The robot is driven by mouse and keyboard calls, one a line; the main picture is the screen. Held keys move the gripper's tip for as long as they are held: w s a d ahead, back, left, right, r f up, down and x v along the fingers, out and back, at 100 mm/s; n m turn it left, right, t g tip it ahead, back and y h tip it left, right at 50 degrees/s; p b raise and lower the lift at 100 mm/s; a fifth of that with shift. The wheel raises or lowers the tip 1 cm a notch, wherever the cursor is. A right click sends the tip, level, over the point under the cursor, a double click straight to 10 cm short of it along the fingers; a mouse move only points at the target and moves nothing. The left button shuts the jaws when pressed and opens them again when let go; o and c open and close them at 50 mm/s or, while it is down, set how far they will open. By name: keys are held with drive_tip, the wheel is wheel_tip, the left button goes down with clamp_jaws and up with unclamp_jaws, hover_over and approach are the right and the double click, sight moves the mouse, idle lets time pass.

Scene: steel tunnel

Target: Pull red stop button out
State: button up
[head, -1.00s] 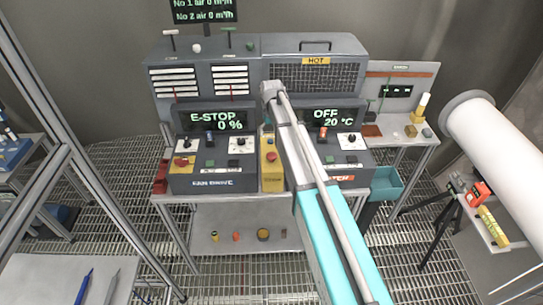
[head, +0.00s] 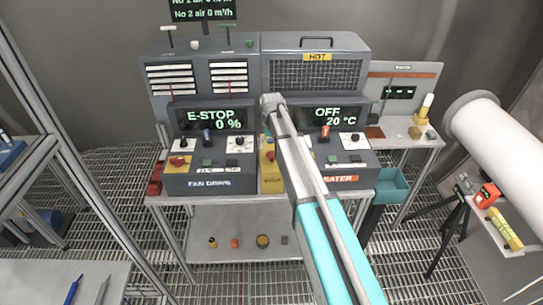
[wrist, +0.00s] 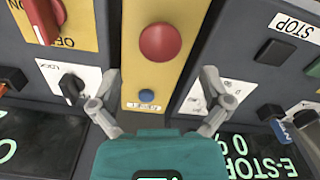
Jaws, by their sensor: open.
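The red stop button (wrist: 160,42) is a round mushroom head on a narrow yellow box (wrist: 136,72). In the head view the yellow box (head: 268,178) stands between the two grey control panels, partly behind my arm. My gripper (wrist: 160,76) is open in the wrist view. Its two fingers spread to either side of the yellow box, with their tips short of the red button in the picture. Nothing is between them; I cannot tell the depth gap. A small blue button (wrist: 147,96) sits below the red one. In the head view my arm hides most of the gripper.
The left panel's display (head: 213,116) reads E-STOP 0 %; the heater display (head: 327,115) reads OFF 20 °C. Close to the fingers are a black knob (wrist: 71,85) and a red-handled switch (wrist: 45,18) on a yellow plate. A shelf rack (head: 90,205) stands at left.

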sight(272, 153)
drive_tip(key=shift+f+b, duration=1.4)
drive_tip(key=shift+f, duration=0.25)
drive_tip(key=c, duration=1.4)
drive_tip(key=shift+o, duration=0.2)
drive_tip(key=shift+r+p, duration=0.8)
drive_tip(key=shift+w, duration=0.15)
drive_tip(key=o, duration=1.4)
drive_tip(key=shift+c, duration=0.2)
